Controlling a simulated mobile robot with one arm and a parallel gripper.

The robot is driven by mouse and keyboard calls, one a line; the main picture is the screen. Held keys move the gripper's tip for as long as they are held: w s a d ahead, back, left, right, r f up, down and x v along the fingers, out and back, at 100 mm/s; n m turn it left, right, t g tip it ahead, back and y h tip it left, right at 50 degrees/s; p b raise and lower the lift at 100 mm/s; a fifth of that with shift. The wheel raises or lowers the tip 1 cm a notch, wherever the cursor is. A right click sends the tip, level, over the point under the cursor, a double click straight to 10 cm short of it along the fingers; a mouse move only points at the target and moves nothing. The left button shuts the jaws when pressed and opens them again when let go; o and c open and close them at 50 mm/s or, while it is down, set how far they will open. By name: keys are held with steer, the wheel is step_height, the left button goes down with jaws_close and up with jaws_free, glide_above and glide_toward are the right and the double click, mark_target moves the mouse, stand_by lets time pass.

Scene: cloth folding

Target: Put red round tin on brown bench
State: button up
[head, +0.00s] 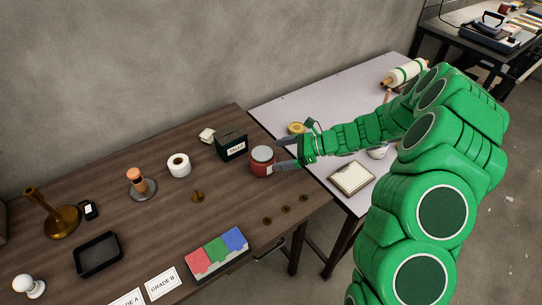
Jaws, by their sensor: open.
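The red round tin (262,167) has a grey lid and appears to stand upright on the brown bench (225,190), close to its right edge. My gripper (278,154) comes in from the right and is open. Its two dark fingers are at the tin's right side, one toward the back and one toward the front. I cannot tell whether they touch the tin.
A dark box (231,146) stands just behind-left of the tin. The pale table (300,103) adjoins at right, holding a framed board (351,178).

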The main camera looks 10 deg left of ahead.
steer(key=shift+v, duration=2.35)
steer(key=shift+r, duration=0.1)
steer(key=s+r+n+g+h, duration=0.3)
steer(key=s+r+n+h, duration=0.2)
steer(key=s+r+n, duration=0.8)
steer(key=s+d+r+n+h, duration=0.1)
steer(key=s+d+r+h, duration=0.1)
steer(key=s+d, duration=0.4)
steer(key=s+d+r+n+t+h, duration=0.1)
steer(key=s+d+r+h, duration=0.1)
steer(key=s+d, duration=0.4)
steer(key=s+d+r+n+t+h, duration=0.1)
steer(key=s+d+h, duration=0.3)
steer(key=s, duration=1)
steer(key=shift+s+d+r+n+h, duration=0.15)
steer(key=shift+d+r+n+h, duration=0.15)
steer(key=shift+d+r+n, duration=0.45)
